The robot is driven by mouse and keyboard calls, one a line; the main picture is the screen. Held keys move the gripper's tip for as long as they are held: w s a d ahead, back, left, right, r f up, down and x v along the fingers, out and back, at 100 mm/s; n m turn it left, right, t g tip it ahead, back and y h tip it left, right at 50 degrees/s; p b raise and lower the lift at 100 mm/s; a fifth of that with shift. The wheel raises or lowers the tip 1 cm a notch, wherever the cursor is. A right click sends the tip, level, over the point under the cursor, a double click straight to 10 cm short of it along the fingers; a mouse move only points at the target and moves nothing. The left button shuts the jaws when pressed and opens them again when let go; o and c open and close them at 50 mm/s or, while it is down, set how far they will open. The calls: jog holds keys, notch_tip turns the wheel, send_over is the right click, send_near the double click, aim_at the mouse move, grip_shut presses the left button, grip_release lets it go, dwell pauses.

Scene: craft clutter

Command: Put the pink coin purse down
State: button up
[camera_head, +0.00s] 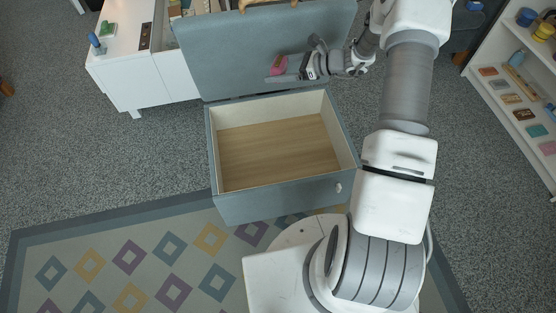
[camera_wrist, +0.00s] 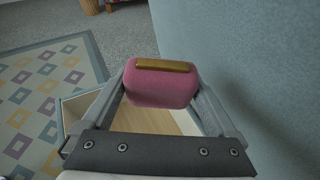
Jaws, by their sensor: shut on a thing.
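The pink coin purse (camera_wrist: 158,88) has a gold clasp strip along its top and sits between the two fingers of my gripper in the wrist view. My gripper (camera_head: 277,70) is shut on the purse (camera_head: 279,65) and holds it up in the air in the head view. It is in front of the raised blue-grey lid, toward its right side, near the back of the open chest (camera_head: 212,150). The chest also shows below the gripper in the wrist view (camera_wrist: 75,104). Its wooden floor is bare.
The raised lid (camera_head: 235,60) stands close behind my gripper. A white cabinet (camera_head: 125,75) with small items is at the back left. A white shelf (camera_head: 500,110) with several small things is at the right. A patterned rug (camera_head: 60,240) lies at the front left.

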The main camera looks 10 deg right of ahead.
jog(key=w+a+f, duration=0.1)
jog(key=w+f, duration=0.2)
jog(key=f, duration=0.4)
jog(key=w+a+f, duration=0.1)
jog(key=w+f, duration=0.1)
jog(key=f, duration=0.5)
jog(key=n+g+p, duration=0.1)
jog(key=p, duration=0.1)
send_over(256, 167)
jog(key=shift+y, duration=0.4)
notch_tip(256, 167, down, 22)
jog(key=shift+w+a+r, duration=0.1)
jog(key=shift+a+r, duration=0.05)
notch_tip(256, 167, down, 4)
jog(key=shift+f+b, duration=0.1)
jog(key=shift+b, duration=1.05)
jog(key=o, duration=1)
